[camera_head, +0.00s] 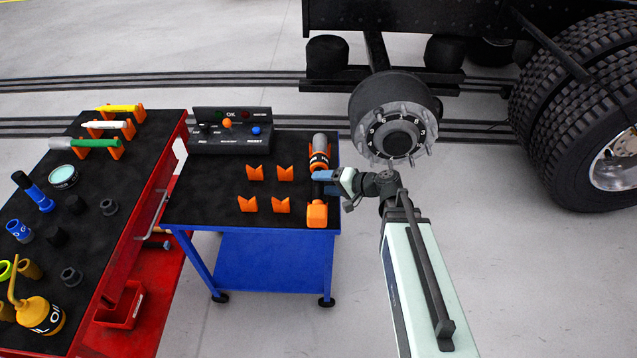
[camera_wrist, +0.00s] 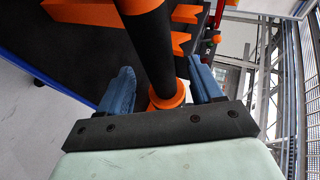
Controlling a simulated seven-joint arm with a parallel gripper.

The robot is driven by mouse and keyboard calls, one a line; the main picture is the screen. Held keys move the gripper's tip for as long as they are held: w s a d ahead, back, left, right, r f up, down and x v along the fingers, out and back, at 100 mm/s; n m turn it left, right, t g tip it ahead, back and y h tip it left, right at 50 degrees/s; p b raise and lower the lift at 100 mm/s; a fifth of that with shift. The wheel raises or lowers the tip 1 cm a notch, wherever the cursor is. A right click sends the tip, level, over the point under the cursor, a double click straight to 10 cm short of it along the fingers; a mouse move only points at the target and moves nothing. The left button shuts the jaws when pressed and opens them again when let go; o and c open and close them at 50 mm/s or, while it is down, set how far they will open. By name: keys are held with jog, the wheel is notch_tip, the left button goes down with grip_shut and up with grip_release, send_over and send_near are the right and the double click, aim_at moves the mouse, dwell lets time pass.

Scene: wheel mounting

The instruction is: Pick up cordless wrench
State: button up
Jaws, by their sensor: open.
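The cordless wrench (camera_head: 317,214) lies along the right edge of the blue cart's black top. It has a grey nose, orange and black body parts and an orange end block. My gripper (camera_head: 324,181) is at the wrench's middle, reaching in from the right, and hides part of it. In the wrist view, the black handle (camera_wrist: 153,50) passes between the two blue fingers of my gripper (camera_wrist: 162,86). The fingers are open, one on each side of the handle, with a visible gap on the right side. An orange collar (camera_wrist: 167,101) shows near the palm.
Orange V-shaped holders (camera_head: 255,173) stand left of the wrench on the blue cart (camera_head: 220,212). A control box (camera_head: 230,140) is at its back. A red tool cart (camera_head: 150,212) with several tools is left. A wheel hub (camera_head: 400,135) with studs is beyond my arm.

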jog(key=shift+x, duration=1.55)
jog(key=shift+c, duration=0.2)
grip_shut()
